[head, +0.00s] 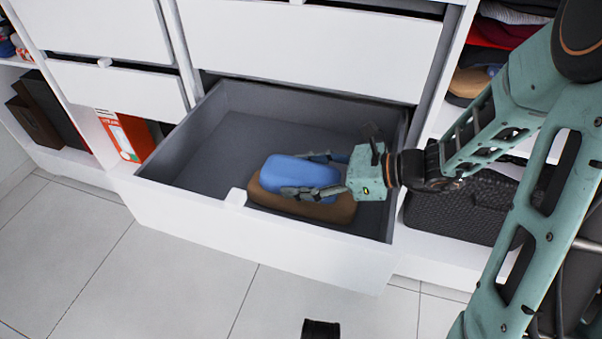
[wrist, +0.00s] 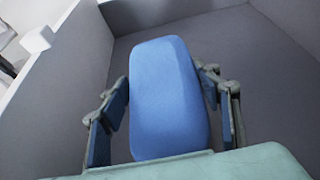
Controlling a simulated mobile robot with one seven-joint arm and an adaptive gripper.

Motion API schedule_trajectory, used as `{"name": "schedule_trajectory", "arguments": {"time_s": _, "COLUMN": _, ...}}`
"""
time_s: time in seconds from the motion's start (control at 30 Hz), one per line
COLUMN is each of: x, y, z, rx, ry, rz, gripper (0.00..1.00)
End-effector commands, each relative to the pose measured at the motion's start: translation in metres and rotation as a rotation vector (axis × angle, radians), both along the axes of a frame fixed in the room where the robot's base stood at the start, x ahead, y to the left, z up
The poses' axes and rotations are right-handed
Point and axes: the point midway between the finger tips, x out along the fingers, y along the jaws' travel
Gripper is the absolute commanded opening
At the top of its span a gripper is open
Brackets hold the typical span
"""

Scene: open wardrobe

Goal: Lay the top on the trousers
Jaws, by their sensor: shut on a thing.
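The blue folded top (head: 300,176) is over the brown folded trousers (head: 318,211) in the open drawer in the head view. I cannot tell whether it rests on them or is held just above. My gripper (head: 308,174) reaches in from the right and is shut on the top, one finger on each side. In the wrist view the top (wrist: 165,98) fills the space between the fingers of my gripper (wrist: 165,95). The trousers are hidden there.
The open drawer (head: 260,245) has a grey inside, with bare floor at its left and back. Closed drawers (head: 310,50) are above. A dark basket (head: 460,205) stands on the right, and red and brown items (head: 125,132) are on the left shelf.

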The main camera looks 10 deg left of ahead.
Motion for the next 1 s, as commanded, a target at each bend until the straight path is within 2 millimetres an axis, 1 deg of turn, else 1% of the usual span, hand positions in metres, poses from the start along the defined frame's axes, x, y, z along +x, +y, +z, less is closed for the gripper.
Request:
{"name": "schedule_trajectory", "arguments": {"time_s": 0.1, "x": 0.0000, "y": 0.0001, "z": -0.0022, "rx": 0.001, "ry": 0.000, "rz": 0.000, "gripper": 0.31}}
{"name": "schedule_trajectory", "arguments": {"time_s": 0.13, "x": 0.0001, "y": 0.0001, "z": -0.0021, "rx": 0.001, "ry": 0.000, "rz": 0.000, "gripper": 0.59}}
{"name": "schedule_trajectory", "arguments": {"time_s": 0.3, "x": 0.0001, "y": 0.0001, "z": -0.0017, "rx": 0.000, "ry": 0.000, "rz": 0.000, "gripper": 0.78}}
{"name": "schedule_trajectory", "arguments": {"time_s": 0.5, "x": 0.0000, "y": 0.0000, "z": -0.0017, "rx": 0.000, "ry": 0.000, "rz": 0.000, "gripper": 0.78}}
{"name": "schedule_trajectory", "arguments": {"time_s": 0.57, "x": -0.0001, "y": -0.0001, "z": -0.0020, "rx": 0.000, "ry": 0.000, "rz": 0.000, "gripper": 0.75}}
{"name": "schedule_trajectory", "arguments": {"time_s": 1.0, "x": 0.0000, "y": 0.0000, "z": -0.0018, "rx": 0.000, "ry": 0.000, "rz": 0.000, "gripper": 0.75}}
